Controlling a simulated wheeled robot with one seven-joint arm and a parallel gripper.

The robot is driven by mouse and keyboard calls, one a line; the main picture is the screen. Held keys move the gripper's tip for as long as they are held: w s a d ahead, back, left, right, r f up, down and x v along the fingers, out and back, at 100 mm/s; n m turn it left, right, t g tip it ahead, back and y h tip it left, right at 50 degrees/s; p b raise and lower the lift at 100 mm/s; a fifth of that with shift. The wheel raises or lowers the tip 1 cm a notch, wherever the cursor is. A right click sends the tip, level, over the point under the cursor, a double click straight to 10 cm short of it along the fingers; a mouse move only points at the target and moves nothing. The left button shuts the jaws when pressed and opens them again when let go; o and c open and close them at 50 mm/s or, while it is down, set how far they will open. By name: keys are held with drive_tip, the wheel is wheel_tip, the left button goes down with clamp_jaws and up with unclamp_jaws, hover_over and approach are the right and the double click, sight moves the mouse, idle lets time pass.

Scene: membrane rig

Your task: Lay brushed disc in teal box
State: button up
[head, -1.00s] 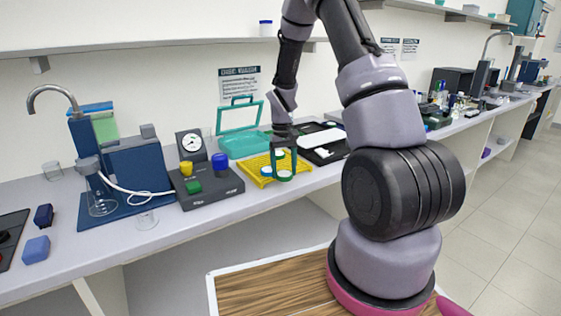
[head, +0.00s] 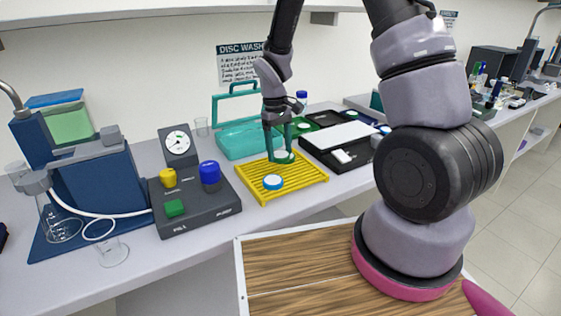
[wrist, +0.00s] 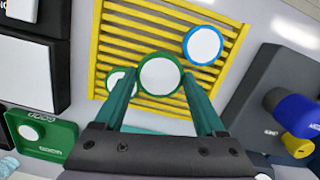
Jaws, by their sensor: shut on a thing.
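My gripper (head: 280,153) is shut on a white-faced disc with a green rim (wrist: 160,75). The disc is between the fingertips, over the yellow slatted rack (head: 310,180). I cannot tell how high it is above the slats. In the head view the held disc (head: 284,157) shows at the rack's back part. The teal box (head: 240,142) stands open behind the rack, its lid raised. Another green-rimmed disc (wrist: 118,78) is partly hidden by a finger in the wrist view. A blue-rimmed disc (head: 273,182) lies on the rack. I cannot tell the brushing on any disc.
A dark console (head: 200,205) with yellow, blue and green parts stands left of the rack. A black tray (head: 315,150) with white pieces lies to the right. A green tray holding a disc (wrist: 42,132) shows in the wrist view. A shelf runs above.

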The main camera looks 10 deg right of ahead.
sight(279, 153)
drive_tip(key=shift+f, duration=2.1)
drive_tip(key=o, duration=1.1)
drive_tip(key=shift+f, duration=0.15)
drive_tip(key=shift+c, duration=0.2)
